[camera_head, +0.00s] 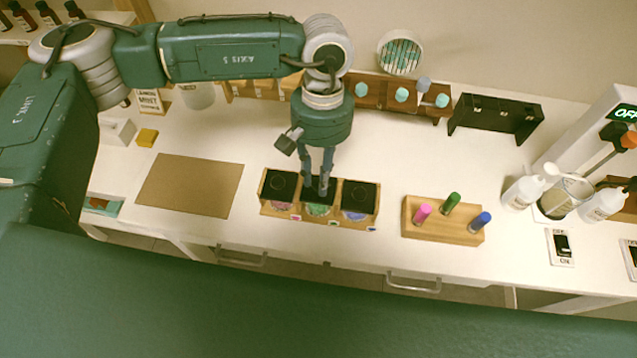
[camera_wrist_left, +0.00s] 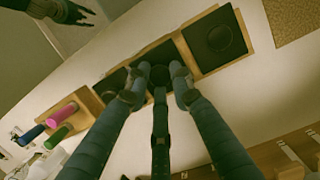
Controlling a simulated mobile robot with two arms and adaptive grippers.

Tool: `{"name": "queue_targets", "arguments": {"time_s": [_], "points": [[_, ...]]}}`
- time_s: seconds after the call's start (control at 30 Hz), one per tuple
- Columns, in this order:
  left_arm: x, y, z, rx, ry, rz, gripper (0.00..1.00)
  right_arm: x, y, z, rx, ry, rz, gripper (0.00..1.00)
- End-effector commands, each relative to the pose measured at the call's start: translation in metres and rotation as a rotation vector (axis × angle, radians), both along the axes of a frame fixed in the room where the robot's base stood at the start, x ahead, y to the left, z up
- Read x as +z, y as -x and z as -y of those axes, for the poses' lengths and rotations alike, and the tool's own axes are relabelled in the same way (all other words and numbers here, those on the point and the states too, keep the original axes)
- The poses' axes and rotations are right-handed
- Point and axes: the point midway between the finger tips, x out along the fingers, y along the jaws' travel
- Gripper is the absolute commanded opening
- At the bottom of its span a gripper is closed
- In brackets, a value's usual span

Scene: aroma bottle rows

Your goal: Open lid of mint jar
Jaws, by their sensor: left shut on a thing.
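A wooden rack (camera_head: 268,208) holds three square jars with black lids side by side. The middle jar (camera_head: 318,209) shows green contents and a green tag, which fits mint. My left gripper (camera_head: 318,188) points down over this jar, its fingers closed on the black lid (camera_wrist_left: 160,76) in the left wrist view. The fingers hide much of the lid, and it seems to sit on the jar. The left jar (camera_head: 280,187) has pink contents and the right jar (camera_head: 357,197) has purple-blue ones. What looks like my right gripper (camera_wrist_left: 68,12) is at the left wrist view's top-left edge.
A wooden holder (camera_head: 420,230) with pink, green and blue capped sticks stands to the right. A brown mat (camera_head: 190,185) lies to the left. White bottles (camera_head: 524,190) and a glass beaker (camera_head: 562,199) stand far right. Behind is a rack of teal-capped bottles (camera_head: 402,95).

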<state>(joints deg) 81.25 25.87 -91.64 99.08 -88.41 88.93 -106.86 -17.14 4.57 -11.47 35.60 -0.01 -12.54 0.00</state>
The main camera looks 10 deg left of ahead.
Motion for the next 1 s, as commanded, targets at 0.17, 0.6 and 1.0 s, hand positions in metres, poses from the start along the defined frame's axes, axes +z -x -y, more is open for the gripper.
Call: {"name": "queue_targets", "arguments": {"time_s": [0.17,0.6,1.0], "points": [[-0.003,-0.011,0.001,0.005,0.003,-0.134,0.0,-0.036,0.0,0.0,0.0,0.0,0.0,0.4],[0.006,-0.024,0.001,0.001,0.004,-0.377,0.0,-0.083,0.001,0.0,-0.001,0.0,-0.002,0.4],[0.01,-0.027,0.0,0.0,0.002,-0.432,0.0,-0.09,0.002,0.0,-0.001,0.001,-0.003,0.4]]}}
